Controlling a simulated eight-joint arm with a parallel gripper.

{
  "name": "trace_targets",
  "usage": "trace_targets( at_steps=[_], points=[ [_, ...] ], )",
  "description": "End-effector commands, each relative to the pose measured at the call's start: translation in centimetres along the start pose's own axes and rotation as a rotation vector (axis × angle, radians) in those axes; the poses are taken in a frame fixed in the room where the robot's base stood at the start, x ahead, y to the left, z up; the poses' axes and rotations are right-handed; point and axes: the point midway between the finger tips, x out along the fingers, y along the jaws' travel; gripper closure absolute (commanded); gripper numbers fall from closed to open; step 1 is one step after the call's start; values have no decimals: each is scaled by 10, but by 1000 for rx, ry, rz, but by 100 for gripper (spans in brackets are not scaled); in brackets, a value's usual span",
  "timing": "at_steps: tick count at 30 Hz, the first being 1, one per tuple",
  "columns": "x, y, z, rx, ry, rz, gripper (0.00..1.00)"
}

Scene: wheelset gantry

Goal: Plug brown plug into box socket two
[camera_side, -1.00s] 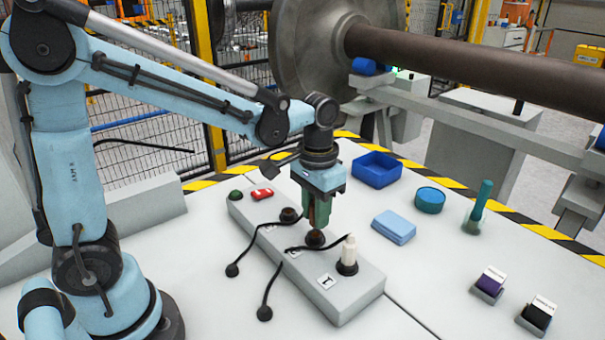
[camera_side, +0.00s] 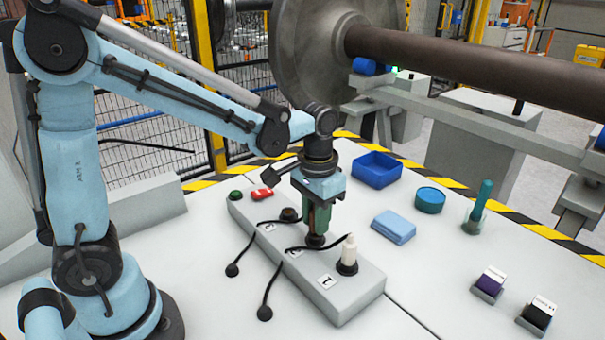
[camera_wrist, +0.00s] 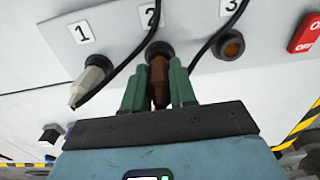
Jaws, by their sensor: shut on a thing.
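My gripper (camera_side: 317,232) points straight down over the middle of the grey socket box (camera_side: 350,299). In the wrist view its green fingers (camera_wrist: 159,88) are shut on the brown plug (camera_wrist: 158,78). The plug is upright and in line with socket two (camera_wrist: 157,49), next to the label 2. The plug's far end meets the dark ring of the socket; how deep it sits cannot be told. In the side view the fingers mostly hide the plug.
A white plug (camera_side: 348,252) stands in socket one. Socket three (camera_wrist: 230,45) is empty. Black cables (camera_side: 275,285) lie over the box beside my fingers. A red switch (camera_side: 262,194) and green button (camera_side: 236,195) are at the far end. A blue tray (camera_side: 377,168) stands behind.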

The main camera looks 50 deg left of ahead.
Motion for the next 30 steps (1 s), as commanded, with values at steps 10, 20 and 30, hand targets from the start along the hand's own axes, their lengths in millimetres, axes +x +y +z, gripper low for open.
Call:
trace_targets(
  at_steps=[10, 20, 30],
  points=[
    [8, 0, 0, 0, 0, 0, 100],
    [12, 0, 0, 0, 0, 0, 54],
    [11, 0, 0, 0, 0, 0, 44]
  ],
)
